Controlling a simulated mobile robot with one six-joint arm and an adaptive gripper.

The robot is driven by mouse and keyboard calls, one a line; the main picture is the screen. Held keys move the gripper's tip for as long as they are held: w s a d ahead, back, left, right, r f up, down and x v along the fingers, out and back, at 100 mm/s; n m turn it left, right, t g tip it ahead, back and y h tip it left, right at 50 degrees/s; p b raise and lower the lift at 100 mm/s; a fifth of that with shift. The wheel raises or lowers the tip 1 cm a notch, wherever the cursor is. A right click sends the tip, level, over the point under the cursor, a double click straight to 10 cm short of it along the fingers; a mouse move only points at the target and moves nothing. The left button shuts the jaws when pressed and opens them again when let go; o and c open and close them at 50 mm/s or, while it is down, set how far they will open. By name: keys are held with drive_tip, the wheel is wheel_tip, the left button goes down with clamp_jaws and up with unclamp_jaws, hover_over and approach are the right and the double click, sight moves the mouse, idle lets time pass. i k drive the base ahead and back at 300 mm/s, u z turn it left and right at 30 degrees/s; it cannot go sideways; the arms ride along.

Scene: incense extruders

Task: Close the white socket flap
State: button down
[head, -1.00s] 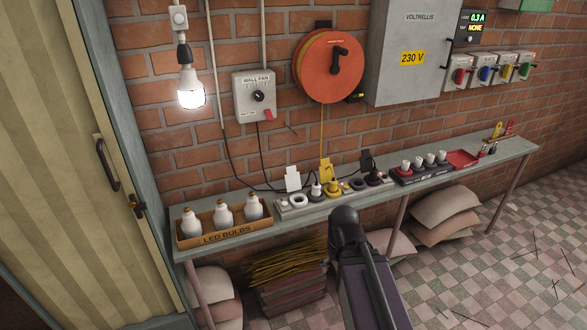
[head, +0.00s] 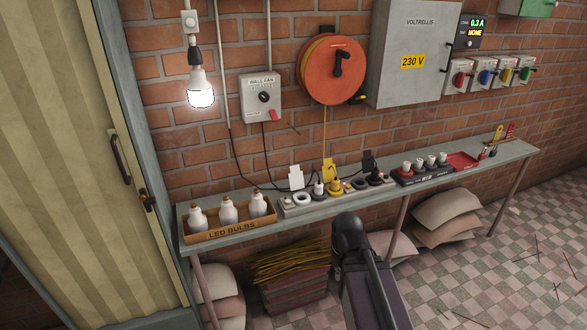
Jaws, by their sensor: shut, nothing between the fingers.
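The white socket flap (head: 296,178) stands upright, open, at the back of the power strip (head: 290,210) on the wall shelf. The white socket (head: 302,199) in front of it is uncovered. A yellow flap (head: 329,169) and a black flap (head: 369,162) also stand up to its right, behind their sockets. My arm rises from the bottom edge to a dark joint in front of the shelf, right of the white flap. My gripper does not show.
An LED bulbs box (head: 230,233) stands left of the strip. A dark holder (head: 425,176) with white pieces and a red tray (head: 464,161) lie to the right. Cables hang behind the strip. An orange reel (head: 331,70) and wall fan switch box (head: 261,98) are above.

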sight(296, 179)
drive_tip(key=k, duration=1.2)
drive_tip(key=u, duration=0.35)
drive_tip(key=i, duration=2.1)
drive_tip(key=z, duration=0.35)
